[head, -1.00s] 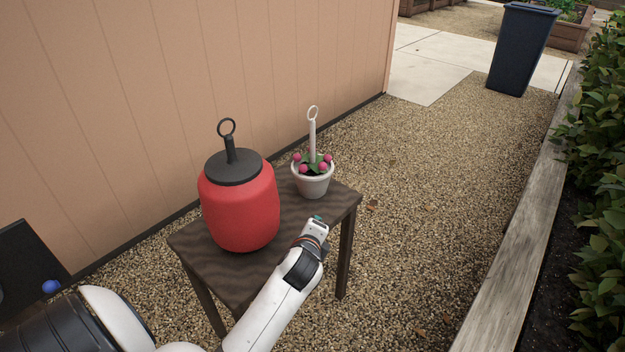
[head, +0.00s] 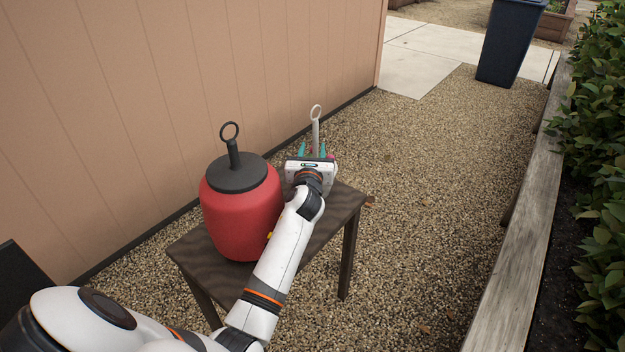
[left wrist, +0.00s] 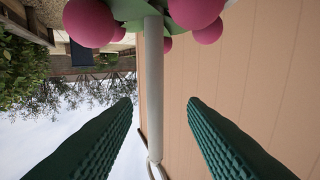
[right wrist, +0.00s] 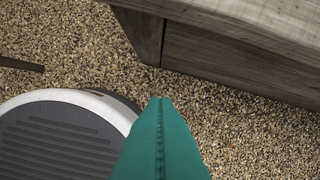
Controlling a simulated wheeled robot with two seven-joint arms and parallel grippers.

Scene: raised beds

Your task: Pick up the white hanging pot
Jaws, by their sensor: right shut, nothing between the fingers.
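The white hanging pot stands on the small dark table (head: 336,215). In the head view its white stem with a ring on top (head: 316,128) shows above my left gripper (head: 315,152), which hides most of the pot. In the left wrist view the white stem (left wrist: 154,85) runs between the two open green fingers (left wrist: 162,108), touching neither, with pink flowers (left wrist: 195,12) and green leaves at the top edge. My right gripper (right wrist: 160,105) is not in the head view; in the right wrist view its green fingers are together, with nothing between them, above gravel.
A red canister with a black lid and ring handle (head: 240,210) stands on the table left of the pot, close to my left arm. A tan wall (head: 180,90) is behind. Open gravel (head: 430,190) lies right, before a wooden bed edge (head: 515,250). A dark bin (head: 510,42) stands far back.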

